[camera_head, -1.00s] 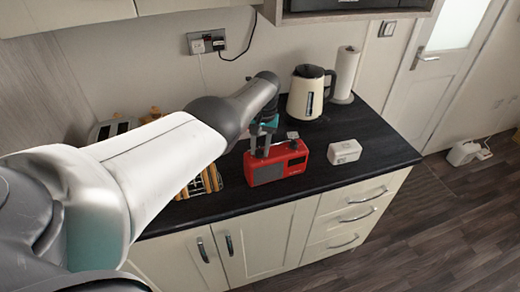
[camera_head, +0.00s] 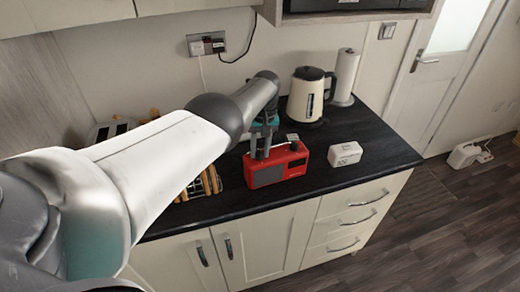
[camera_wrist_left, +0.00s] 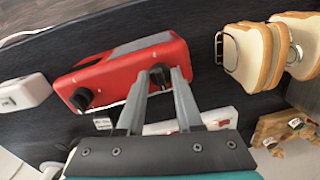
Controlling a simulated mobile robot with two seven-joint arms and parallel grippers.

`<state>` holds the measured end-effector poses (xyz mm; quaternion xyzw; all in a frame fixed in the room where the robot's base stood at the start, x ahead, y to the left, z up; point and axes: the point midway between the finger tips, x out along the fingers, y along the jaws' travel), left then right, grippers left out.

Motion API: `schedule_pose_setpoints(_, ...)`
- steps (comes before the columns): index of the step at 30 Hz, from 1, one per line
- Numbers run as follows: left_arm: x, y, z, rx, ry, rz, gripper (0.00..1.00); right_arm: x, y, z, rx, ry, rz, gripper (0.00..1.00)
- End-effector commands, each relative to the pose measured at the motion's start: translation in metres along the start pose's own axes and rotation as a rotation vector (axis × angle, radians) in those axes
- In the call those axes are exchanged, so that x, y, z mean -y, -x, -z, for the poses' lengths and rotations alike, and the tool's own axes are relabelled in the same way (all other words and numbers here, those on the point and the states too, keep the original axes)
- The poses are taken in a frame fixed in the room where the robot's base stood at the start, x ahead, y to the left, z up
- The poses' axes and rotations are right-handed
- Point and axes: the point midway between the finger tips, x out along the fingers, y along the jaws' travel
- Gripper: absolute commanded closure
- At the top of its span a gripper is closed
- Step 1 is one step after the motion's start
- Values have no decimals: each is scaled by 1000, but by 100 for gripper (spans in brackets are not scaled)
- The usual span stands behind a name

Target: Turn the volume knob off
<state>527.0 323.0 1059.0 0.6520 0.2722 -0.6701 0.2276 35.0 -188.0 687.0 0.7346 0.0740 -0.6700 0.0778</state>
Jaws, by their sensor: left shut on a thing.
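The red radio (camera_head: 284,169) stands on the dark worktop, its speaker grille towards the front. In the left wrist view the radio (camera_wrist_left: 122,68) shows two black knobs on one face. My left gripper (camera_head: 260,155) reaches down to the radio's top. In the left wrist view its fingertips (camera_wrist_left: 164,78) are closed around one black knob (camera_wrist_left: 160,73). The other black knob (camera_wrist_left: 82,98) is free, near the radio's other end. No marking shows which knob sets the volume. My right gripper is in neither view.
A small white box (camera_head: 345,154) stands right of the radio. A kettle (camera_head: 306,95) and paper roll (camera_head: 345,77) stand behind. Toast slices (camera_wrist_left: 247,56) stand close on the radio's other side. The worktop's front right is clear.

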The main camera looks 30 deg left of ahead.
Motion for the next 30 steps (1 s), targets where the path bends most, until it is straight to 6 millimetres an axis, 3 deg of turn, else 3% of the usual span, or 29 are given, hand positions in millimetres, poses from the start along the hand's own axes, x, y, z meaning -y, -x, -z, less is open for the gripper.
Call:
schedule_pose_setpoints(3,0,1,2,-5,2,0,100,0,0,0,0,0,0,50)
schedule_pose_setpoints(4,0,1,2,-5,2,0,62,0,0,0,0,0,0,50)
schedule_pose_setpoints(11,0,1,1,-3,1,0,36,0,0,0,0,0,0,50)
schedule_pose_setpoints(22,0,5,1,-2,0,-1,35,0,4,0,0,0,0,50)
schedule_pose_setpoints(30,0,39,1,-3,0,-2,35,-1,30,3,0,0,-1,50)
